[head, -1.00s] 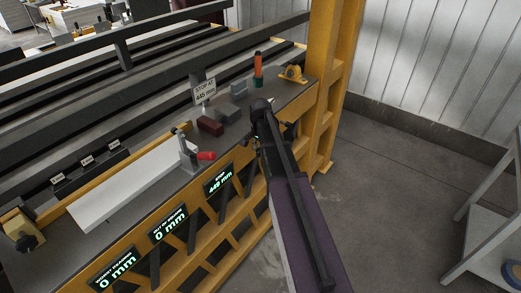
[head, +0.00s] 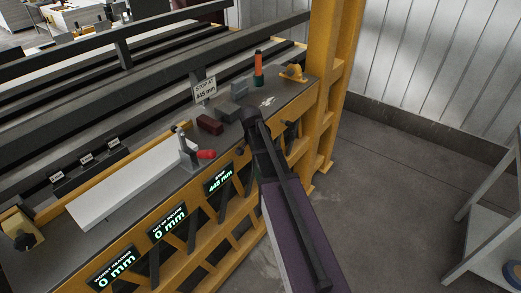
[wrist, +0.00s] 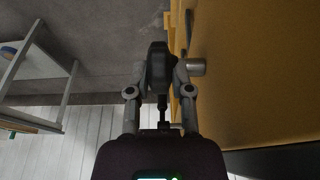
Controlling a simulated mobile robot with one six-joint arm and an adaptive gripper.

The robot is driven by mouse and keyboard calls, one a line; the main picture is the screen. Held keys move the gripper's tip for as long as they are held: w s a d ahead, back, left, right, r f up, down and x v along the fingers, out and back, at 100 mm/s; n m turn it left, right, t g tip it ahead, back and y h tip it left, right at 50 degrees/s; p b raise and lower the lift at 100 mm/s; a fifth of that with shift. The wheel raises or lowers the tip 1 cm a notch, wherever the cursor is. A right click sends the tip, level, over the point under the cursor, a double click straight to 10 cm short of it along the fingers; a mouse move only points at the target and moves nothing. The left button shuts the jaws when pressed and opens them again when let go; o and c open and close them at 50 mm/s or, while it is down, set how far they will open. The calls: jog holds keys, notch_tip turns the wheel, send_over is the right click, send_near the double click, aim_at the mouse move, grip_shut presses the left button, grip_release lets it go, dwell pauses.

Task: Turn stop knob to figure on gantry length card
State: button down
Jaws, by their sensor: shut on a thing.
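The stop card (head: 205,88) stands on the bench and reads "STOP AT 445 mm". The stop display (head: 218,181) on the yellow front glows green and seems to read 448 mm; its last digit is small. In the wrist view my gripper (wrist: 160,68) is shut on a dark, blunt knob-like thing (wrist: 158,63), beside the yellow front. In the head view my arm hides the fingers and what they hold. A small dark knob (head: 240,150) shows on the front left of my arm, and another (head: 289,123) right of it. A grey cylinder (wrist: 197,67) shows beside the right finger.
A red block (head: 210,124), grey blocks (head: 229,112), an orange-handled tool (head: 258,70) and a red-handled clamp (head: 205,154) sit on the bench. Two other displays (head: 169,224) (head: 116,262) read 0 mm. A yellow post (head: 322,90) stands right; open floor (head: 400,190) lies beyond.

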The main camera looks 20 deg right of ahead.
jog(key=h+b, duration=0.1)
jog(key=t+h+b, duration=0.1)
jog(key=f+t+h+b, duration=0.1)
jog(key=shift+s+a+h, duration=0.3)
jog(key=shift+r+t+h+b, duration=0.15)
jog(key=shift+t+h+b, duration=0.45)
jog(key=shift+h+b, duration=0.5)
jog(key=shift+r, duration=0.1)
jog(key=c, duration=0.5)
grip_release()
jog(key=shift+w, duration=0.1)
jog(key=shift+r+y+p, duration=0.2)
jog(key=shift+y+p, duration=0.3)
